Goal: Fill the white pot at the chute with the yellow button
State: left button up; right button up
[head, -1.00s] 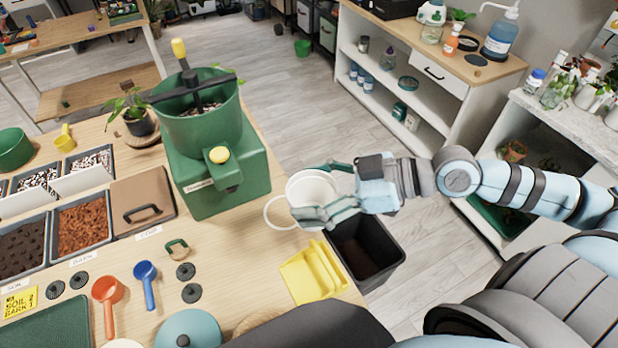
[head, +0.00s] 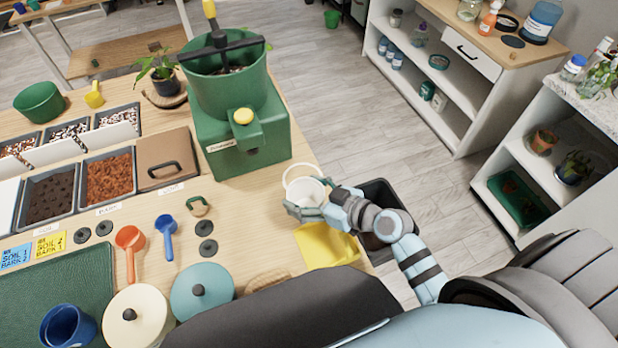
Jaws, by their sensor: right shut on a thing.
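The white pot (head: 305,191) with a round loop handle is in my right gripper (head: 312,205) at the table's right edge. The gripper is shut on it, and its fingers hide part of the pot. The green mixer machine (head: 240,120) stands behind and to the left of the pot. Its chute (head: 250,135) carries a round yellow button (head: 242,116) on top. The pot is apart from the chute, nearer to me and to the right. My left gripper is out of view.
A yellow scoop-like tray (head: 325,247) lies just below the pot. A dark bin (head: 380,195) stands off the table's right edge. Trays of soil and bark (head: 108,177), scoops (head: 130,240) and lids (head: 202,290) fill the left. Bare table lies in front of the machine.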

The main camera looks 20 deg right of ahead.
jog(key=shift+w+a, duration=0.1)
jog(key=shift+w, duration=0.35)
jog(key=w+a, duration=0.8)
jog(key=w, duration=0.3)
jog(key=shift+w, duration=0.15)
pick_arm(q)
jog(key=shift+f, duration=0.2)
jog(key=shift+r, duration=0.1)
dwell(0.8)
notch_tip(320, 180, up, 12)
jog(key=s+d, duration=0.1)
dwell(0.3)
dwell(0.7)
